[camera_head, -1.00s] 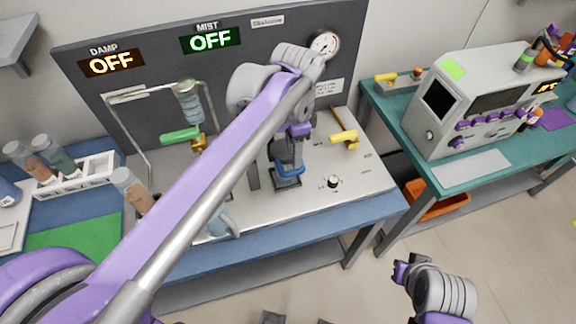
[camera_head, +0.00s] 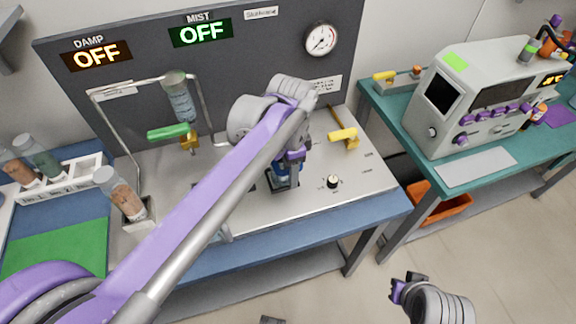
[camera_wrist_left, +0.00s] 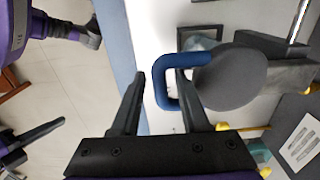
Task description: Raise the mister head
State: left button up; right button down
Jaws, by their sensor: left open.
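The mister head shows best in the left wrist view as a dark grey rounded body (camera_wrist_left: 232,78) with a blue loop handle (camera_wrist_left: 162,88) on its side. In the head view its blue part (camera_head: 285,172) is mostly hidden behind my left arm. My left gripper (camera_wrist_left: 160,74) is open, its fingers on either side of the handle's outer bar. It also shows in the head view (camera_head: 290,160), low over the bench. I cannot tell whether the fingers touch the handle. My right arm (camera_head: 438,303) shows at the lower right; its gripper's state is unclear.
The MIST sign (camera_head: 200,33) and DAMP sign (camera_head: 97,55) both read OFF. A green-handled valve (camera_head: 168,132), a yellow handle (camera_head: 343,135), a black knob (camera_head: 333,182) and a tilted brown vial (camera_head: 120,193) are around the bench. A gauge (camera_head: 321,39) is on the panel.

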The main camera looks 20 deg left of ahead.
pick_arm(q)
grip_shut()
jog(key=shift+r, duration=0.15)
jog(key=shift+w+r+p, duration=0.1)
jog(key=shift+r+p, duration=0.85)
jog(key=shift+r, duration=0.15)
jog(key=shift+w+a+r+t+p, duration=0.1)
jog(key=shift+r+t+p, duration=0.25)
jog(key=shift+r, duration=0.2)
jog(key=shift+w+a+r+y+p, duration=0.15)
jog(key=shift+r+y+p, duration=0.15)
jog(key=shift+r+p, duration=0.25)
jog(key=shift+r, duration=0.1)
